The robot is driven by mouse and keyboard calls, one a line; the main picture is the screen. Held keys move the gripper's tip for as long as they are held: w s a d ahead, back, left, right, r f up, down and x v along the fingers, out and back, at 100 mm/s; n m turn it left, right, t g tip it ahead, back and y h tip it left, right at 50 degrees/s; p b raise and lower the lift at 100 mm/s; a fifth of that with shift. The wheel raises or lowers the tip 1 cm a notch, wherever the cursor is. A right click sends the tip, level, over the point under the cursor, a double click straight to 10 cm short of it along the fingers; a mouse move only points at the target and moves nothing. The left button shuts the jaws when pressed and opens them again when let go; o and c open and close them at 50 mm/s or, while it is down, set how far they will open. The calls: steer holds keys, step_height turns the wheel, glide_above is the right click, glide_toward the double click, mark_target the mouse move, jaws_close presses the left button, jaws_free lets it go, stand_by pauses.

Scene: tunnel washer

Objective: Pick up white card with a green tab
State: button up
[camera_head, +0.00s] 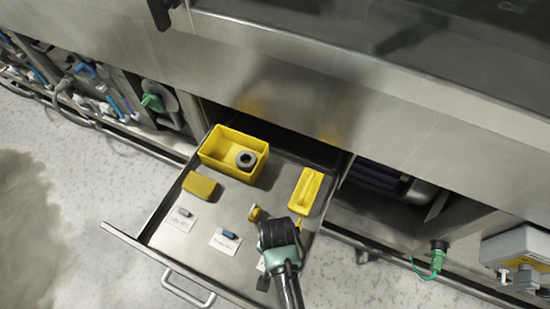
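My gripper (277,218) is over the right front part of the open drawer, seen from above and behind. Its two yellow fingertips show apart on either side of its dark body, and nothing shows between them. A small piece of a white card (261,265) shows at the left edge of my wrist. The rest of it is hidden under my arm, and I see no green tab on it. A white card with a blue tab (225,241) lies left of my gripper. A white card with a grey tab (178,220) lies farther left.
The metal drawer (150,243) also holds a yellow bin (222,168) with a dark ring (246,160), a yellow block (199,186) and a narrow yellow tray (305,191). The washer's steel front (300,85) rises behind. The drawer handle (187,289) sticks out in front.

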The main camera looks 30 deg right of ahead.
steer(key=shift+f, duration=0.45)
steer(key=shift+c, duration=0.3)
jaws_close()
